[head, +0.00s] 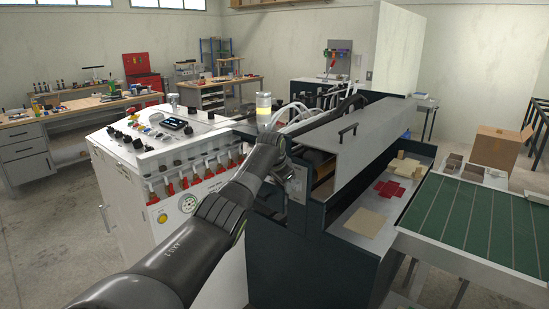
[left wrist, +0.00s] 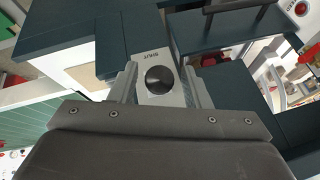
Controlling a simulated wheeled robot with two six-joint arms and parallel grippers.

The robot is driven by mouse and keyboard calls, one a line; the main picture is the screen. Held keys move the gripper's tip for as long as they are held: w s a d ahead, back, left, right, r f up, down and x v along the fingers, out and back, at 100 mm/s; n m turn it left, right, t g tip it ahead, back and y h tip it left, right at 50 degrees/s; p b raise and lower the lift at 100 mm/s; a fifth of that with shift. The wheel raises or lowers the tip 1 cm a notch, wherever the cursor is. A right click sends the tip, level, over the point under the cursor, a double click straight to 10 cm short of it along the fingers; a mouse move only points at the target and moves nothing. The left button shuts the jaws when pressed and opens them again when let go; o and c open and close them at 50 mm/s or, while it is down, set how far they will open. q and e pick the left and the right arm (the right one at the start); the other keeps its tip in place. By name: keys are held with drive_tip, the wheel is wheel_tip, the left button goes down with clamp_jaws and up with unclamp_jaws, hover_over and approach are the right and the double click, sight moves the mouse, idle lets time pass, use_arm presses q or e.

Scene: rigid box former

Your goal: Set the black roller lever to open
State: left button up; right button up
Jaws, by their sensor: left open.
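In the left wrist view a light metal plate (left wrist: 162,48) with small lettering carries a round black knob (left wrist: 159,80), seen end-on. I take it for the black roller lever; its setting cannot be read. My left gripper (left wrist: 161,84) is open, with one finger on each side of the knob and no clear grip on it. In the head view my left gripper (head: 292,178) is at the near end of the dark machine (head: 300,250), and my arm and gripper hide most of the lever. My right gripper is not in view.
A white cabinet (head: 120,190) with red-handled levers (head: 195,177) stands left of the machine. A grey hood (head: 350,150) with a black handle covers the machine's top. A green conveyor (head: 475,220) is at the right. Open floor lies at the far left.

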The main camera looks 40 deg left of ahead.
use_arm(q)
drive_tip(key=b+v, duration=0.4)
drive_tip(key=v, duration=1.1)
drive_tip(key=shift+r, duration=0.2)
drive_tip(key=shift+d, duration=0.1)
